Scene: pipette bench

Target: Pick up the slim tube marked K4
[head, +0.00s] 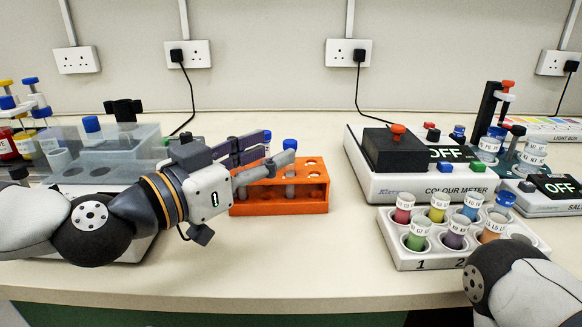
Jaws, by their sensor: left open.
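An orange rack (310,207) with round holes stands in the middle of the bench. A slim tube (290,188) stands upright in it, with a blue cap (290,145) on top. I cannot read a K4 mark on it. A second blue top shows beside it to the left, mostly hidden by my finger. My left gripper (279,150) reaches in from the left, over the rack's left part, fingers pointing right. It is open, with its fingertips close to the capped tube. Its fingers hide part of the rack. My right arm shows at lower right, its gripper out of frame.
A white block (408,260) with several coloured, labelled tubes stands at right, in front of the colour meter (425,188). A grey rack (135,150) and more capped tubes stand at left. The bench front (290,265) is clear.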

